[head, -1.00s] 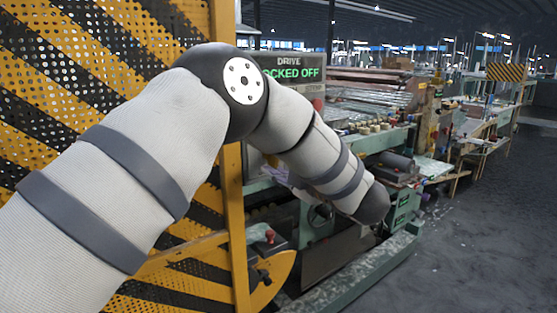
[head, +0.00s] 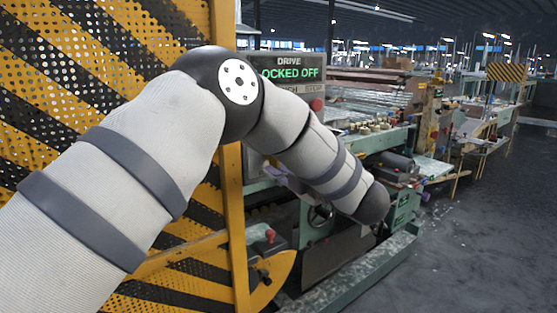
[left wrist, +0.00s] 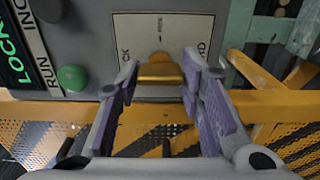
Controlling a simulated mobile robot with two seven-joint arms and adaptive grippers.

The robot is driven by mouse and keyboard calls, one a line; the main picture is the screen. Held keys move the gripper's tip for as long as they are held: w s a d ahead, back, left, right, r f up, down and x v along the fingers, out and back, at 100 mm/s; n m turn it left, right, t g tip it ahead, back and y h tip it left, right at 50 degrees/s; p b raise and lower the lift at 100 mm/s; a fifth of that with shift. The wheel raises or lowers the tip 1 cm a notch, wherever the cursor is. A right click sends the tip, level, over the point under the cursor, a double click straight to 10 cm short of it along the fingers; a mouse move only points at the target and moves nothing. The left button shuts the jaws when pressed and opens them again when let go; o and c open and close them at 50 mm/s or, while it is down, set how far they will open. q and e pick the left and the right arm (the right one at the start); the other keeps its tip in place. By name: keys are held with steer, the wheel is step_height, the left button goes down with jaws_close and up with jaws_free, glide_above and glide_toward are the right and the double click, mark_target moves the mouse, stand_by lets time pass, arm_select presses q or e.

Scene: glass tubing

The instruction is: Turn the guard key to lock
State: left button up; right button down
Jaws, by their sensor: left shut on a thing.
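The guard key (left wrist: 158,72) is a brass-yellow piece in front of a pale plate (left wrist: 163,32) on a grey panel in the left wrist view. My left gripper (left wrist: 160,84) has purple-lined fingers, one on each side of the key, and is shut on it. The plate's lettering is partly hidden, with "CK" showing left of the key and "RD" right. In the head view my left gripper (head: 280,176) shows only as a small purple part behind my forearm; the key is hidden there. My right gripper is not in view.
The drive panel (head: 290,62) shows green lettering "OCKED OFF", its start covered by my arm. A green button (left wrist: 72,77) sits left of the plate. A yellow-and-black perforated guard (head: 90,50) stands at the left. A machine bed runs rightward; the floor (head: 460,250) at right is clear.

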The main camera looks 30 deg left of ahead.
arm_select(q)
steer(key=o, duration=1.2)
steer(key=shift+c, duration=0.2)
steer(key=shift+d, duration=0.1)
steer(key=v, duration=1.2)
